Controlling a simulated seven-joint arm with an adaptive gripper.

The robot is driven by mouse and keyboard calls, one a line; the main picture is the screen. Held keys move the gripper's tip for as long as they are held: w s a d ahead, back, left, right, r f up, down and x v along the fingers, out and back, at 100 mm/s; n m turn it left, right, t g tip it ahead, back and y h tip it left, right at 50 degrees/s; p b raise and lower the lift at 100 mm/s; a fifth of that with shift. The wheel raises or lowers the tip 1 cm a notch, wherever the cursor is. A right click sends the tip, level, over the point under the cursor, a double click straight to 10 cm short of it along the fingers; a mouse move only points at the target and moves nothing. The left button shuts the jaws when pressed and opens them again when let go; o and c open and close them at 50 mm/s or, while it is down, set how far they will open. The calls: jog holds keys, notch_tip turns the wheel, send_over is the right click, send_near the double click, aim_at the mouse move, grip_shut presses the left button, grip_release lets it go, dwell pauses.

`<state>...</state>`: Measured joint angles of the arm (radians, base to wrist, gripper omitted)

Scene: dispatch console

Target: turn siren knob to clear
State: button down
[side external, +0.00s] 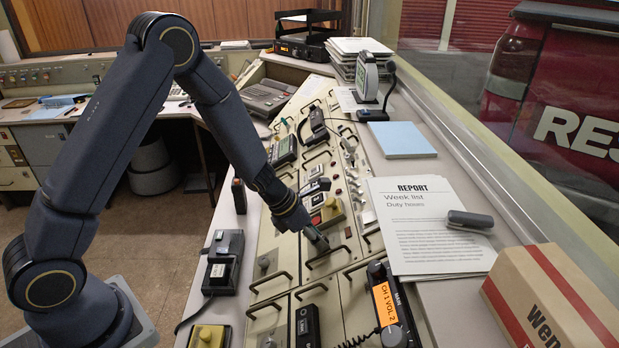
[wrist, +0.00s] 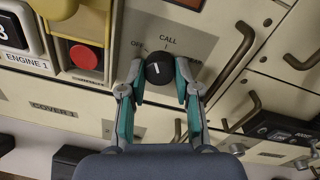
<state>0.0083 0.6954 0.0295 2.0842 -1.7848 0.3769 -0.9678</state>
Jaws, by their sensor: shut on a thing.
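A round black knob (wrist: 159,68) with a short white pointer line sits on a grey plate (wrist: 198,45) in the wrist view. The words OFF and CALL are printed around it; the line points up and slightly right, roughly toward CALL. My gripper (wrist: 158,76) is shut on the black knob, one teal finger on each side. In the side external view my gripper (side external: 318,241) points down at the console panel and hides the knob.
Metal handles (side external: 328,256) stand up from the panel close to my gripper. A red button (wrist: 87,58) in a yellow housing is left of the knob.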

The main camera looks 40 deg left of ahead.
jog(key=m, duration=0.4)
jog(key=shift+m, duration=0.3)
jog(key=m, duration=0.4)
jog(key=shift+m, duration=0.3)
jog(key=m, duration=0.4)
jog(key=shift+a+m, duration=0.1)
jog(key=shift+m, duration=0.2)
jog(key=shift+w+m+h, duration=0.1)
jog(key=shift+m+h, duration=0.3)
jog(key=shift+m, duration=1.5)
jog(key=c, duration=0.8)
grip_release()
jog(key=v, duration=1.2)
